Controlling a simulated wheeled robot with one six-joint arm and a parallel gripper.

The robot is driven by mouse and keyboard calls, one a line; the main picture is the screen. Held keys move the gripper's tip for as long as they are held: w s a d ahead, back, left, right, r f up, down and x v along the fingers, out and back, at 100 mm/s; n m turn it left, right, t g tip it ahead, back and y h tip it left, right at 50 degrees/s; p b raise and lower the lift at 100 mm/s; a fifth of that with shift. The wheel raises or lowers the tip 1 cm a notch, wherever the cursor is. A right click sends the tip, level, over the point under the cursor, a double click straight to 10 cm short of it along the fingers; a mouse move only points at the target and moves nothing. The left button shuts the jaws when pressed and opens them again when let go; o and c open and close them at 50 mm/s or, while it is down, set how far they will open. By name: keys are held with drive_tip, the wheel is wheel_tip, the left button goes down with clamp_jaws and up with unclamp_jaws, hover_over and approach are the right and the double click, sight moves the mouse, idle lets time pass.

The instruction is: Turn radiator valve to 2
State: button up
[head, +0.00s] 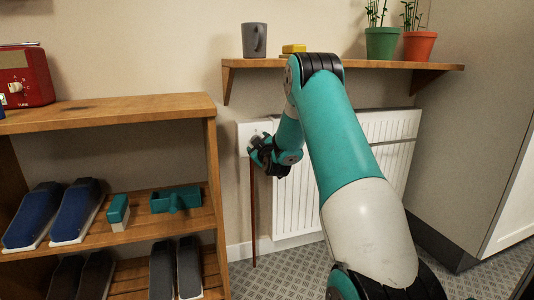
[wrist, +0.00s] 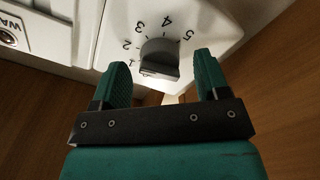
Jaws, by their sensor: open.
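The radiator valve is a dark grey round knob (wrist: 160,57) with a raised grip bar, on a white plate (wrist: 215,18) printed with the numbers 1 to 5 in an arc. Which number the knob points to is not clear. My gripper (wrist: 162,68) is open, with one green finger to each side of the knob in the picture and a visible gap on both sides. In the head view my gripper (head: 264,156) is in front of the white valve box (head: 245,130), hiding the knob. The white radiator (head: 300,205) is to its right, partly behind my arm.
A wooden shelf (head: 390,65) with a grey mug (head: 254,40), a yellow block (head: 293,48) and potted plants is above. A shoe rack (head: 212,160) with a red radio (head: 24,76) stands left. A white panel (wrist: 40,28) lettered "WA" lies beside the plate.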

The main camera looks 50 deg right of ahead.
drive_tip(key=b+v, duration=0.7)
drive_tip(key=v, duration=0.9)
drive_tip(key=shift+a, duration=0.2)
